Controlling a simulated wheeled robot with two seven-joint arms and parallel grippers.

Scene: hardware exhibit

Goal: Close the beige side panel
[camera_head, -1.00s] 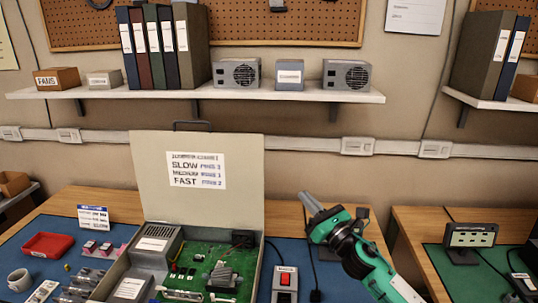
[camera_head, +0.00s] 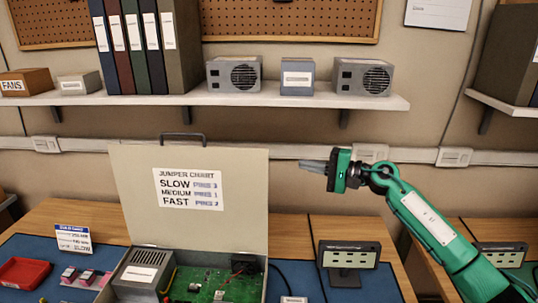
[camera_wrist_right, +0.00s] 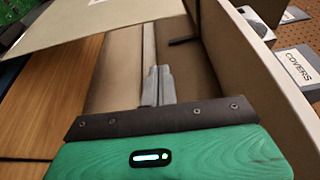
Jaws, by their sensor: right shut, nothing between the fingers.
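The beige side panel (camera_head: 185,205) stands upright, open, behind the metal case (camera_head: 140,273) with its green circuit board. It carries a jumper chart label and a dark handle on its top edge. My right gripper (camera_head: 308,165) is shut and empty, pointing left, to the right of the panel's upper right edge with a visible gap in the head view. In the right wrist view, the shut fingers (camera_wrist_right: 155,85) point away, and the panel (camera_wrist_right: 90,28) shows at the upper left, apart from them. My left gripper is not in view.
A wall shelf (camera_head: 200,100) with binders and grey boxes is above my right gripper; its underside shows close by in the wrist view. A small display stand (camera_head: 342,258) is on the bench right of the case. A red tray (camera_head: 24,273) is at left.

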